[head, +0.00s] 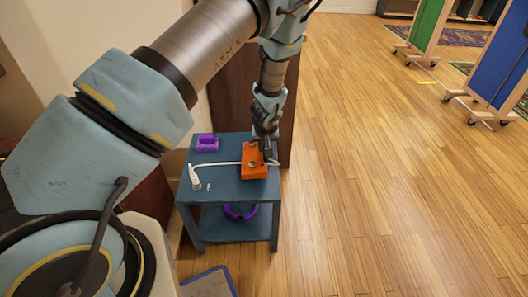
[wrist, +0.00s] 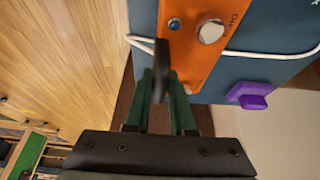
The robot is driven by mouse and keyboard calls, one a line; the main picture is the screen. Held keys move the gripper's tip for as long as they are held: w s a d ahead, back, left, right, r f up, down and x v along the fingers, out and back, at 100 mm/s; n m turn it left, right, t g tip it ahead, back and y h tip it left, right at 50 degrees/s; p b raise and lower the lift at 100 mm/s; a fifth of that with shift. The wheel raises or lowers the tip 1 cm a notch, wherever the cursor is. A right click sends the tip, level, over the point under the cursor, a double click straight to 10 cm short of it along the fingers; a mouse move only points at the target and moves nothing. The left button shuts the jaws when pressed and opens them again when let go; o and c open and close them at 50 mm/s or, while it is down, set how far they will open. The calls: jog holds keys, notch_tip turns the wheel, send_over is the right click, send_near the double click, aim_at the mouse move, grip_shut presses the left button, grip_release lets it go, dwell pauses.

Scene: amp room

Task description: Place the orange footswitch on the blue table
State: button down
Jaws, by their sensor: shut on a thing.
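The orange footswitch (head: 255,161) is a box at the right side of the blue table's (head: 225,189) top. In the wrist view the footswitch (wrist: 193,52) shows a large silver button and a small dark one. My gripper (head: 266,147) reaches down from above to its far right edge. In the wrist view my gripper (wrist: 165,78) is closed at the edge of the footswitch, shut on it; the exact grip is partly hidden. The footswitch is on or just above the tabletop; I cannot tell which.
A purple object (head: 207,143) stands at the table's back left, and a small white bottle (head: 195,177) at its left edge. A white cable (head: 222,164) crosses the top. A purple ring (head: 240,212) is on the lower shelf. Open wooden floor (head: 380,180) lies to the right.

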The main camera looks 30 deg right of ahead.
jog(key=shift+f, duration=0.95)
jog(key=c, duration=0.8)
grip_release()
jog(key=shift+o, duration=0.2)
jog(key=v, duration=1.2)
jog(key=w+a+r+n+g+y, duration=0.1)
jog(key=a+r, duration=0.4)
jog(key=a, duration=0.4)
jog(key=a+r+n, duration=0.1)
jog(key=a+r, duration=0.4)
jog(key=a, duration=0.4)
jog(key=w+a+r+n+g+y, duration=0.1)
jog(key=a+r, duration=0.3)
jog(key=a, duration=0.5)
jog(key=s+a+r, duration=0.4)
jog(key=s+a, duration=0.2)
jog(key=a, duration=0.3)
jog(key=shift+s+a+r+n, duration=0.3)
jog(key=shift+s+a+n, duration=0.05)
jog(key=shift+n, duration=0.05)
